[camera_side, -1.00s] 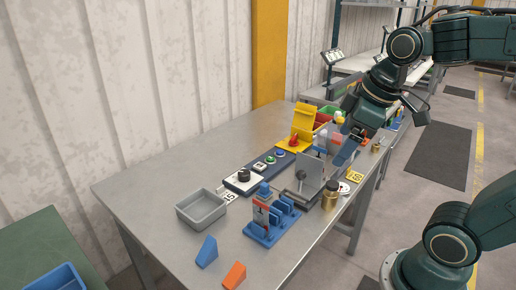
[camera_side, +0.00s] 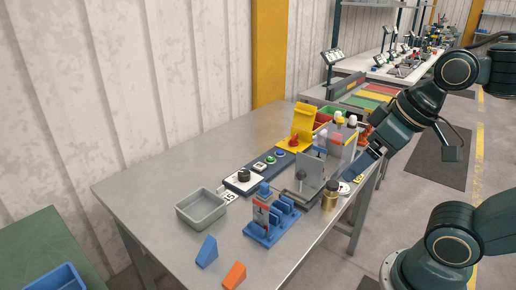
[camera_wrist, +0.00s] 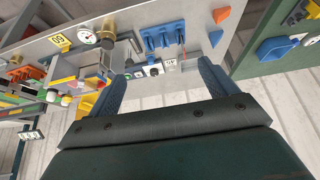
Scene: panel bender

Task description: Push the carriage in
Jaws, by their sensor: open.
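My gripper (camera_side: 360,166) is at the right, front edge of the bench, with its blue fingers pointing down and left. In the wrist view my gripper (camera_wrist: 161,72) has its two fingers wide apart with nothing held between them. A grey upright plate unit with a dark round knob (camera_side: 311,178) stands on the bench, left of the fingers and apart from them. I cannot tell for sure which part is the carriage. A clear-walled unit with white and yellow tops (camera_side: 338,135) stands behind my gripper, partly hidden.
The bench (camera_side: 160,180) also holds a brass cylinder (camera_side: 330,196), a blue rack (camera_side: 263,232), a grey tray (camera_side: 201,208), a button panel (camera_side: 266,163), a yellow cover (camera_side: 302,122), a blue wedge (camera_side: 207,251) and an orange wedge (camera_side: 235,275). The left part is mostly clear.

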